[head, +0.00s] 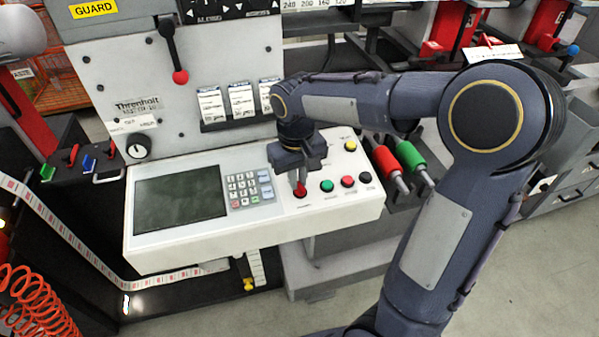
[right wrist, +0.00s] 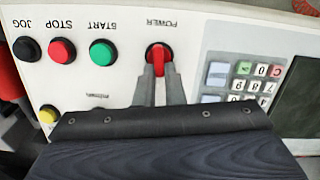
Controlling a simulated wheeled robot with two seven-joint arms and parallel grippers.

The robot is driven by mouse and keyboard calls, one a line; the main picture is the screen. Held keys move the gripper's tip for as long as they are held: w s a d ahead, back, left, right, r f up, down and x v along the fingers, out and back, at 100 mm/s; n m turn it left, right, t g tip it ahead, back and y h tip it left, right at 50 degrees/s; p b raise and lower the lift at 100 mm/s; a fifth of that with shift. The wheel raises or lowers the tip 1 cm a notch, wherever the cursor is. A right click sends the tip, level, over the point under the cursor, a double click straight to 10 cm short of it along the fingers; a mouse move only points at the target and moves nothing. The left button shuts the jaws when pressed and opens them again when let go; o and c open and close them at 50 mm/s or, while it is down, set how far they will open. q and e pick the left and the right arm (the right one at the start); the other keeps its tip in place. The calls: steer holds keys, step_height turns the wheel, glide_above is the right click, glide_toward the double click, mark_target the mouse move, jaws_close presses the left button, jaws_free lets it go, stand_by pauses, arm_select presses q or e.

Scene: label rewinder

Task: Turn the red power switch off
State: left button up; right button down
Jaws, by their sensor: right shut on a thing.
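The red power switch (head: 300,192) sits on the white control panel (head: 180,245), to the right of the keypad. In the right wrist view the red switch (right wrist: 159,58) is under the word POWER, which appears upside down. My right gripper (head: 300,182) reaches down onto it from above. In the right wrist view the two fingers of the right gripper (right wrist: 160,72) are shut on the switch's red handle, one on each side. Part of the handle is hidden between the fingers. My left gripper is not in view.
Beside the switch are the green START button (head: 327,186), red STOP button (head: 347,181), black JOG button (head: 366,177) and a yellow button (head: 350,145). A keypad (head: 250,188) and dark screen (head: 181,197) lie left. A red-knobbed lever (head: 180,76) hangs above.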

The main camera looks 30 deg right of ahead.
steer(key=shift+a+n+h+p, duration=0.25)
steer(key=shift+n+h+p, duration=0.1)
steer(key=shift+n, duration=1.15)
steer(key=c, duration=1.5)
jaws_free()
steer(key=r, duration=0.8)
steer(key=shift+a, duration=0.25)
steer(key=shift+s, duration=0.1)
